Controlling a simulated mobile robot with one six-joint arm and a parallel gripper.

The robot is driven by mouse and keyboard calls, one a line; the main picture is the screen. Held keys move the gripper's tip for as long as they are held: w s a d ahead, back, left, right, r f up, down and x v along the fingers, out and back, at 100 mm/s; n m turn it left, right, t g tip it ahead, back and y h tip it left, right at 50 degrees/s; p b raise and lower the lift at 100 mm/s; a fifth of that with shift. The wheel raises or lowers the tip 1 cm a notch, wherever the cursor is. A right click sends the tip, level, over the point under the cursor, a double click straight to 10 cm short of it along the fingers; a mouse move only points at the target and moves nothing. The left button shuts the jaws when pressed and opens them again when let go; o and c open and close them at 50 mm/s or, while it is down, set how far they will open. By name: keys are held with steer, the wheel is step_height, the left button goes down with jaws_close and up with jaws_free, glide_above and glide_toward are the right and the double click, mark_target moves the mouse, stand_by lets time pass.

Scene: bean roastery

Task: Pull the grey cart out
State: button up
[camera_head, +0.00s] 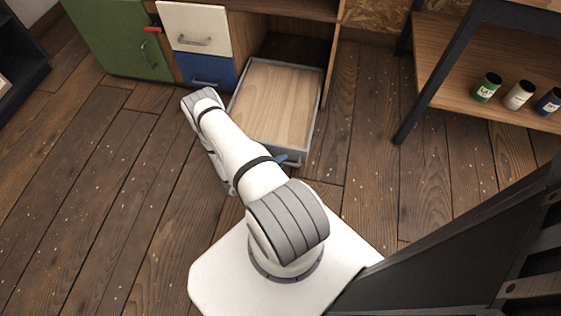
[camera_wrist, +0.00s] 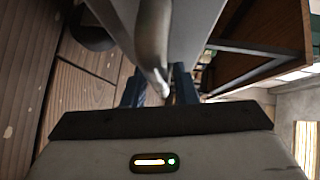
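The grey cart (camera_head: 275,100) is a low, flat tray with a grey rim and a pale wood floor. In the head view it stands well out from under the bench, its back end near the opening. Its bar handle (camera_head: 296,161) is on the near side. My gripper (camera_head: 282,158) is at that handle, mostly hidden by my arm. In the wrist view my gripper (camera_wrist: 158,88) has a dark blue finger on each side of the grey handle (camera_wrist: 152,38). I cannot tell whether both fingers press on it. The cart looks empty.
Beside the cart are a blue drawer (camera_head: 207,73), a white drawer (camera_head: 196,30) and a green door (camera_head: 118,38). A shelf (camera_head: 455,70) with a green, a white and a blue can stands at right on a dark leg. Plank floor is clear at left.

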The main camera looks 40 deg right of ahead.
steer(key=shift+o, duration=0.9)
steer(key=shift+s, duration=0.15)
steer(key=p+v, duration=0.1)
steer(key=v, duration=0.6)
steer(key=shift+a+p, duration=0.35)
steer(key=shift+p, duration=0.05)
